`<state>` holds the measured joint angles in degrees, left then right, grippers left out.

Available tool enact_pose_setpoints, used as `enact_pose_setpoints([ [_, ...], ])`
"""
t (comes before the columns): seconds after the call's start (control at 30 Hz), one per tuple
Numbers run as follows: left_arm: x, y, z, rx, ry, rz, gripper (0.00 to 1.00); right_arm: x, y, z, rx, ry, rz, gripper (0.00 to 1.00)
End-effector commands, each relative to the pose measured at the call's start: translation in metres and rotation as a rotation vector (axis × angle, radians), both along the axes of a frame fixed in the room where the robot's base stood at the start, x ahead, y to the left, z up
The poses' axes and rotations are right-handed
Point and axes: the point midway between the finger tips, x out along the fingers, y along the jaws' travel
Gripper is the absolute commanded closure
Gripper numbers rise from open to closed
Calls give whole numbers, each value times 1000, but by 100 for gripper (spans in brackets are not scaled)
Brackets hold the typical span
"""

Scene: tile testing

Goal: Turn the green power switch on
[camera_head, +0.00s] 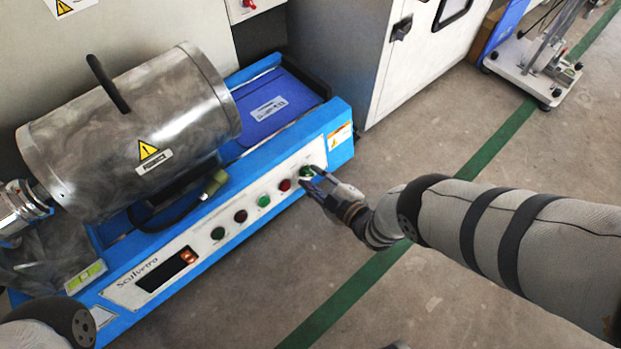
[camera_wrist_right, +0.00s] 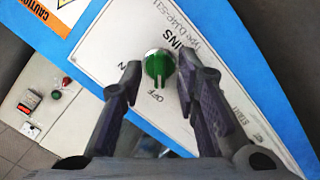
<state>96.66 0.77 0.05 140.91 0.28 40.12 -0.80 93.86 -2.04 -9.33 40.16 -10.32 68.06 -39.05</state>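The green power switch (camera_head: 306,171) is a round knob at the right end of the white control panel on the blue furnace base. In the right wrist view the green knob (camera_wrist_right: 159,66) sits on a white plate marked MAINS, ON and OFF, with its grip ridge pointing roughly towards OFF. My right gripper (camera_head: 313,183) is open at the panel. In the wrist view its fingertips stand on either side of the knob, the right one very close; I cannot tell whether either touches. My left gripper is out of view; only part of my left arm shows.
The control panel (camera_head: 160,262) also carries several red and green buttons and a display. A metal furnace cylinder (camera_head: 130,125) lies on the base (camera_head: 230,195). A grey cabinet (camera_head: 345,55) stands behind.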

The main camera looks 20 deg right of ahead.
Motion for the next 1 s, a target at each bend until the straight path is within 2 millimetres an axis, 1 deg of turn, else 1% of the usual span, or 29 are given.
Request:
enact_pose_setpoints([
  [0.03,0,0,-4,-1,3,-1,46,5,2,-4,1,0,0,71],
  [0.1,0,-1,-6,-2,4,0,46,9,3,-4,1,1,0,71],
  [0.37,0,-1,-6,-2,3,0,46,12,4,-3,1,0,0,71],
  [0.47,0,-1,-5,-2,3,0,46,12,4,-3,0,0,0,91],
  [0.5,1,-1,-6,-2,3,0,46,12,4,-3,0,0,0,100],
  [0.77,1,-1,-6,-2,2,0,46,11,3,-3,12,6,-3,100],
  [1.0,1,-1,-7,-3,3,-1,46,12,3,-3,107,40,-26,100],
])
